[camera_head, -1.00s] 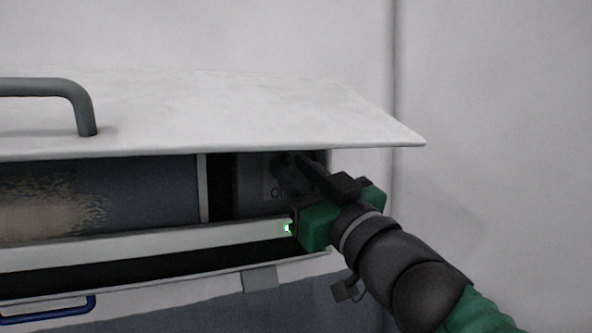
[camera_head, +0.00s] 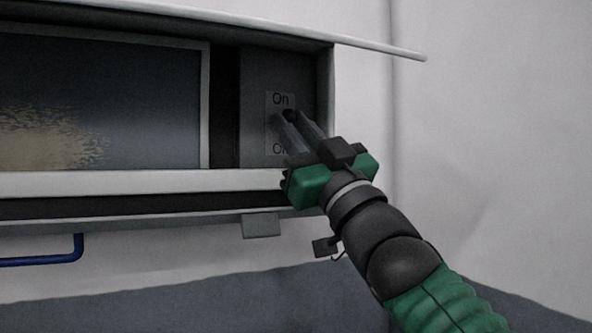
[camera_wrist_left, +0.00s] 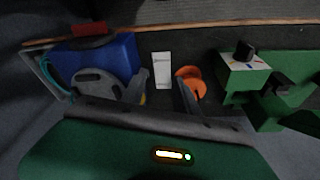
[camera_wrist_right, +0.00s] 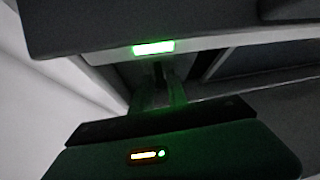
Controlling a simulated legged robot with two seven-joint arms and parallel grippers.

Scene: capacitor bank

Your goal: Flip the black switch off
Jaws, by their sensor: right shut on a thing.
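The black switch (camera_head: 289,114) sits on a label plate (camera_head: 281,98) marked "On" at the top, with a partly hidden "Of..." marking below. The plate is on a grey panel inside the open cabinet. My right gripper (camera_head: 283,120) reaches in from the lower right, with its fingers shut on the switch, between the two markings. The fingers hide most of the switch. In the right wrist view the fingers (camera_wrist_right: 158,82) are close together with a dark part between them. My left gripper (camera_wrist_left: 162,80) is open and empty in the left wrist view, away from the cabinet.
The raised cabinet lid (camera_head: 290,27) hangs above my right arm. A light ledge (camera_head: 140,183) runs along the cabinet's front, with a blue handle (camera_head: 45,262) below. The left wrist view shows a blue box (camera_wrist_left: 110,52), an orange object (camera_wrist_left: 191,80) and a green box with a black knob (camera_wrist_left: 243,70).

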